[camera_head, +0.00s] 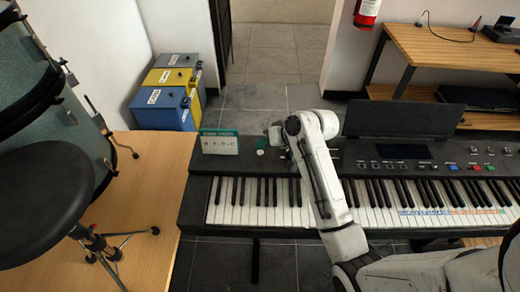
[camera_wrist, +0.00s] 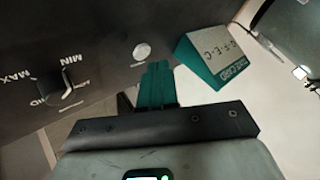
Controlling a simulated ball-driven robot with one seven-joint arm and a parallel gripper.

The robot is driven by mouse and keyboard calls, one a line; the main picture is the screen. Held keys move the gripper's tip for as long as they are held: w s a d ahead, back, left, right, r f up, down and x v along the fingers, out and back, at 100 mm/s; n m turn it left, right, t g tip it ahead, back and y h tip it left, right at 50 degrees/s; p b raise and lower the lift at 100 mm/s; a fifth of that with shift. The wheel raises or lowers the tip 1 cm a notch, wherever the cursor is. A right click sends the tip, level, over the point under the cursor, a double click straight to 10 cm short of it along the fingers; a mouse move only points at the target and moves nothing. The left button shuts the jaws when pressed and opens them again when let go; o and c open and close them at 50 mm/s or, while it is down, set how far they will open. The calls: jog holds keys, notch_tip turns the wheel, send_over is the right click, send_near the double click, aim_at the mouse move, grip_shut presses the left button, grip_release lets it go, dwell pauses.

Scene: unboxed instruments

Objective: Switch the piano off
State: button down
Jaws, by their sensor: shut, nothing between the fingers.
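The piano is a black electronic keyboard (camera_head: 370,152) lying across the middle of the head view, with a raised dark screen panel (camera_head: 403,118). In the wrist view its dark top (camera_wrist: 100,25) carries a round whitish button (camera_wrist: 142,50) and a volume-type knob (camera_wrist: 60,90) marked MIN and MAX. My gripper (camera_wrist: 158,66) is shut and empty, its teal fingers together, their tips close beside the button in the picture. I cannot tell whether they touch. In the head view my white arm reaches over the left keys and largely hides the gripper.
A green and white card stand (camera_head: 220,143) sits on the piano's left end, near my fingers; it also shows in the wrist view (camera_wrist: 215,58). A black stool (camera_head: 45,190) and drum are at left. Blue and yellow boxes (camera_head: 165,95) stand behind. A wooden shelf (camera_head: 440,48) is at right.

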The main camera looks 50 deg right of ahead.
aim_at(263, 153)
notch_tip(263, 153, up, 6)
jog(key=p, duration=0.6)
dwell(0.4)
